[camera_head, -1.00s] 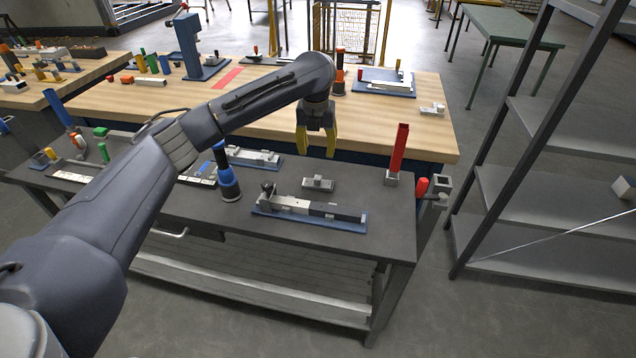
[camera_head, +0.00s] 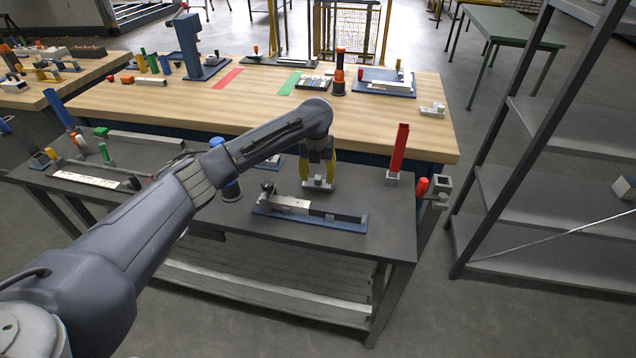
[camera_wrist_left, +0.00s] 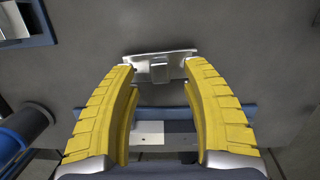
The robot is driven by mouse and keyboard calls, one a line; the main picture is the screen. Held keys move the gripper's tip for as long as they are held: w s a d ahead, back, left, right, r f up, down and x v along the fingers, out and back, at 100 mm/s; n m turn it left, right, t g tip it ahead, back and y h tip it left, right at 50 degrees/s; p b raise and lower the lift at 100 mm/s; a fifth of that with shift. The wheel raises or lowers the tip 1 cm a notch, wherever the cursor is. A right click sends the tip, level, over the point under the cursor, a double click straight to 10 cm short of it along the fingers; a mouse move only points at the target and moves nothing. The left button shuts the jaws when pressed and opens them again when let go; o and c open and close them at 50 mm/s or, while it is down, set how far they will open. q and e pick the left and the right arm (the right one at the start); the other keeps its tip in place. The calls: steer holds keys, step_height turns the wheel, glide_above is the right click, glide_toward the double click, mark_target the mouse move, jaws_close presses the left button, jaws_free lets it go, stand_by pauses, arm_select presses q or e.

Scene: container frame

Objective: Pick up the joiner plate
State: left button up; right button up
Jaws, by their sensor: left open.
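The joiner plate appears to be the small silver plate with a raised block (camera_head: 319,186), lying on the dark bench. In the left wrist view the plate (camera_wrist_left: 160,58) lies crosswise at the fingertips, its block between them. My left gripper (camera_head: 318,178), with yellow fingers, points down right at the plate. Its fingers are open on either side of the block, with gaps visible in the wrist view (camera_wrist_left: 161,75). I cannot tell whether the fingertips touch the plate. The gripper partly hides the plate in the head view. My right gripper is not in view.
A blue fixture (camera_head: 310,218) with a metal bar lies just in front of the plate. A red upright block (camera_head: 399,148) stands to the right. A blue-and-black cylinder (camera_head: 230,188) stands to the left, partly behind my arm. A wooden table (camera_head: 430,140) is behind.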

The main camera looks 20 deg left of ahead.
arm_select(q)
steer(key=shift+w+f, duration=0.2)
steer(key=shift+f, duration=0.95)
steer(key=shift+c, duration=0.2)
jaws_close()
